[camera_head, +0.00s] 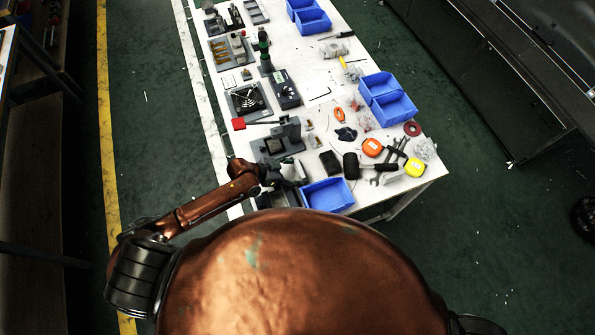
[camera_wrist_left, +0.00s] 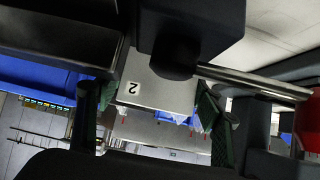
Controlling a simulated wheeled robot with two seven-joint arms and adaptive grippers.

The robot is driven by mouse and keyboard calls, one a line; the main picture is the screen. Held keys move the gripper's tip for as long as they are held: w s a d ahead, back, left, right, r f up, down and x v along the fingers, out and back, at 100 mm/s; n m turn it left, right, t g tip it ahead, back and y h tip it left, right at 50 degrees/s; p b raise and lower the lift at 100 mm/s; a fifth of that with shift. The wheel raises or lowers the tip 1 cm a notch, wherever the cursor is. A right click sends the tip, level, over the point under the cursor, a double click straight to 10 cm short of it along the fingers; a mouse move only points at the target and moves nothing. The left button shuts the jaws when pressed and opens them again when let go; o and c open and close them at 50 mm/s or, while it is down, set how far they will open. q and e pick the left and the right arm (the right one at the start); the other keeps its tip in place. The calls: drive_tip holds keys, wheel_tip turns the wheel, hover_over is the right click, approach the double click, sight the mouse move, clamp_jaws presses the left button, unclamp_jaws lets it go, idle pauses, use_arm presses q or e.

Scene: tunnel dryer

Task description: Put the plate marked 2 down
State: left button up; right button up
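The plate marked 2 (camera_wrist_left: 150,92) is a pale, flat piece with a black 2 near its left edge in the left wrist view. My left gripper (camera_wrist_left: 158,104) has its green-padded fingers at the plate's two side edges and appears shut on it. In the head view my left gripper (camera_head: 297,172) is at the table's near left side, just in front of the grey press (camera_head: 290,132) with the red handle (camera_head: 238,124). My right gripper is not in view.
In the wrist view a black block and metal rod (camera_wrist_left: 255,82) are close to the plate. A blue bin (camera_head: 328,195) stands just right of the gripper. Tools and more bins crowd the table.

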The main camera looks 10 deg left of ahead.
use_arm(q)
drive_tip(key=o, duration=0.5)
drive_tip(key=shift+c, duration=0.2)
drive_tip(key=shift+r, duration=0.2)
drive_tip(key=v, duration=1.2)
